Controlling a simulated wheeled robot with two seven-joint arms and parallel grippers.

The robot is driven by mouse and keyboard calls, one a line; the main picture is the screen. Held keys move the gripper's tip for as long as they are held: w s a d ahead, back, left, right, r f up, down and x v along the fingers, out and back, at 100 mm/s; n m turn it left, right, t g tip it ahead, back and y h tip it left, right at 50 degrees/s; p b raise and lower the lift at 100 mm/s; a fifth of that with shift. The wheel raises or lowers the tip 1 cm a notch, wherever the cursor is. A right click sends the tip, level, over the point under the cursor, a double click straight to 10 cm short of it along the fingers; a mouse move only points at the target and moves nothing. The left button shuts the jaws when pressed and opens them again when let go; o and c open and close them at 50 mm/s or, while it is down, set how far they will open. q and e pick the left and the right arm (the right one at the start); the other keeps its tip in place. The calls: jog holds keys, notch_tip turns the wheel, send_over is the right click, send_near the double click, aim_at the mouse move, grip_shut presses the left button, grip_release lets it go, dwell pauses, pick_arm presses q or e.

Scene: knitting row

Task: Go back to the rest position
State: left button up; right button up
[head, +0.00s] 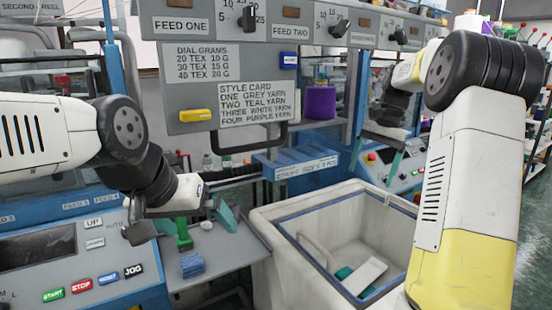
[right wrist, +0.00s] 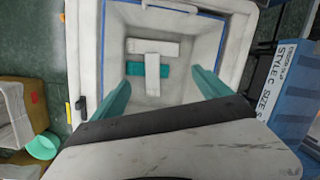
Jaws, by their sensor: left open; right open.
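My left gripper (head: 192,230) is at the left in the head view, low over a small grey table beside the control panel. It is open; one teal finger shows clearly, and I see nothing held. My right gripper (head: 376,160) is further right in the head view, behind the bin's back rim in the picture. Its two teal fingers are apart and empty. They also show in the right wrist view (right wrist: 160,92), with the white bin (right wrist: 88,60) beyond them. White and teal pieces (right wrist: 152,65) lie on the bin's floor, clear of the fingers.
The white bin (head: 270,232) stands right of the grey table (head: 222,262). A blue block (head: 192,265) and a green item (head: 183,235) are on the table. The grey sign panel (head: 225,80) hangs between my arms. A cardboard box (right wrist: 30,105) shows in the right wrist view.

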jog(key=s+a+r+n+t, duration=0.2)
jog(key=s+a+r+n, duration=0.1)
jog(key=s+a+r, duration=0.4)
jog(key=s+a+f+n+t, duration=0.2)
jog(key=s+f, duration=0.1)
jog(key=s, duration=0.6)
jog(key=s+a+f+n+t, duration=0.3)
jog(key=s, duration=0.7)
jog(key=shift+a+f, duration=0.15)
jog(key=shift+f, duration=0.2)
